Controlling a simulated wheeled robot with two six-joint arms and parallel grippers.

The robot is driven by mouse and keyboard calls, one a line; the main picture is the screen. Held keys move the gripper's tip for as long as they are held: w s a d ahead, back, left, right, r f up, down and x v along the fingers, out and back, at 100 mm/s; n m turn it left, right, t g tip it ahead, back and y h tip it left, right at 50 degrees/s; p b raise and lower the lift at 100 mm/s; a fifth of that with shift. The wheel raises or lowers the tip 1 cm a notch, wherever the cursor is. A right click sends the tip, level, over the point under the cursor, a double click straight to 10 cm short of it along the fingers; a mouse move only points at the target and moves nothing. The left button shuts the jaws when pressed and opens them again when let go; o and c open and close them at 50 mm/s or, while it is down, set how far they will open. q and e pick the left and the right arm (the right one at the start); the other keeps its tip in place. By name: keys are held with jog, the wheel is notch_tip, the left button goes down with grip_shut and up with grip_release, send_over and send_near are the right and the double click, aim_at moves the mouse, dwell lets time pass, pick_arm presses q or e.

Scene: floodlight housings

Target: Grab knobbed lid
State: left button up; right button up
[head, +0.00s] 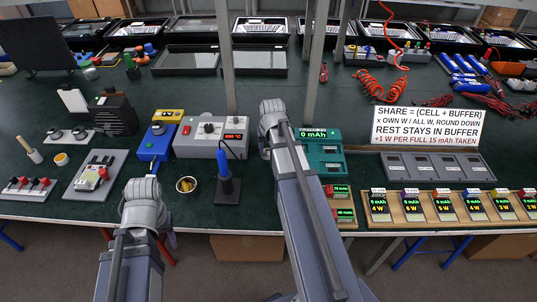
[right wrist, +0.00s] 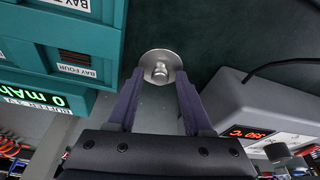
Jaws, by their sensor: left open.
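The knobbed lid (right wrist: 160,67) is a round silver disc with a small knob at its middle, lying on the dark green table in the right wrist view. My right gripper (right wrist: 160,82) is open, with its two fingers apart and their tips at the left and right of the lid. The knob lies between the fingertips, and I cannot tell whether they touch the lid. In the head view my right gripper (head: 272,112) hides the lid. My left gripper (head: 147,188) is open near the table's front edge, its fingers barely visible.
A grey box with a red display (head: 211,137) stands left of my right gripper, and a teal buffer unit (head: 322,155) stands right of it. A blue-handled tool in a stand (head: 225,165) and a small brass cup (head: 186,185) are in front. A sign (head: 426,127) stands further right.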

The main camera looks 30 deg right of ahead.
aim_at(269, 150)
grip_shut()
jog(key=shift+r, duration=0.15)
dwell(0.4)
notch_tip(269, 150, up, 10)
jog(key=p, duration=1)
